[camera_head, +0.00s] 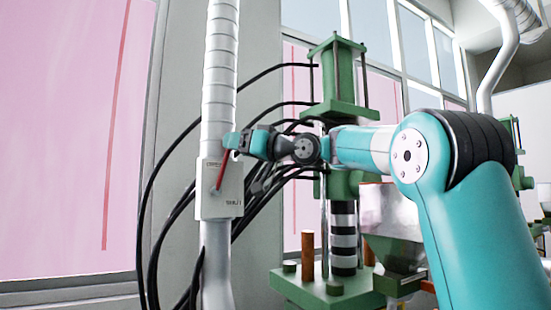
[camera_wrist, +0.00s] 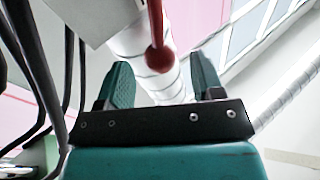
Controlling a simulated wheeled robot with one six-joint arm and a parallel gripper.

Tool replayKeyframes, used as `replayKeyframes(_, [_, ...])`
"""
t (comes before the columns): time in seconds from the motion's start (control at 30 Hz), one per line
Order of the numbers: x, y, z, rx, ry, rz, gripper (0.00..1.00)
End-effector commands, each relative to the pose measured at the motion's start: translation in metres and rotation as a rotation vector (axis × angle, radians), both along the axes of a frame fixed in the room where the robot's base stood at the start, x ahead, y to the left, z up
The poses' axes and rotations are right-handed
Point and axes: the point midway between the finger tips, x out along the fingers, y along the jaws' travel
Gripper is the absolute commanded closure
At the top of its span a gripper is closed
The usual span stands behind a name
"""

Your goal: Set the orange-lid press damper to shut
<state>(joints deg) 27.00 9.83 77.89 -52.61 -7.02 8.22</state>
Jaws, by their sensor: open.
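The damper plate (camera_head: 230,200) is a pale box on a silver vertical duct (camera_head: 219,85). Its red lever (camera_head: 222,172) points up and slightly right from a pivot low on the plate. Small labels sit at the plate's upper left and lower right, too small to read surely. My gripper (camera_head: 230,141) is at the lever's upper end. In the wrist view, the lever's red ball end (camera_wrist: 158,58) shows between the two teal fingers of my open gripper (camera_wrist: 160,68), with gaps on both sides. I cannot tell whether a finger touches it. No orange lid is clearly visible.
A green press (camera_head: 335,85) stands behind my arm, with a metal hopper (camera_head: 390,215) beside it. Several black hoses (camera_head: 152,215) curve close around the duct and behind my gripper. Pink window panels (camera_head: 60,140) fill the left. Left of the plate, beyond the hoses, is open.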

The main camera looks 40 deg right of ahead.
Motion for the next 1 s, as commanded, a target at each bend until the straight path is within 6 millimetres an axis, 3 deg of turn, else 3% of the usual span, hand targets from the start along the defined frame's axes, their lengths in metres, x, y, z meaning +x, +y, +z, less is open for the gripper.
replayKeyframes(0.03, [-0.013, -0.007, -0.01, -0.003, -0.002, -0.007, 0.39])
replayKeyframes(0.3, [-0.073, -0.037, -0.017, -0.002, -0.001, -0.007, 0.39])
replayKeyframes(0.5, [-0.102, -0.051, -0.02, -0.001, 0.0, -0.004, 0.39])
replayKeyframes(0.93, [-0.112, -0.054, -0.019, 0.0, 0.001, 0.001, 0.39])
replayKeyframes(1.0, [-0.112, -0.053, -0.02, 0.001, 0.005, 0.002, 0.55])
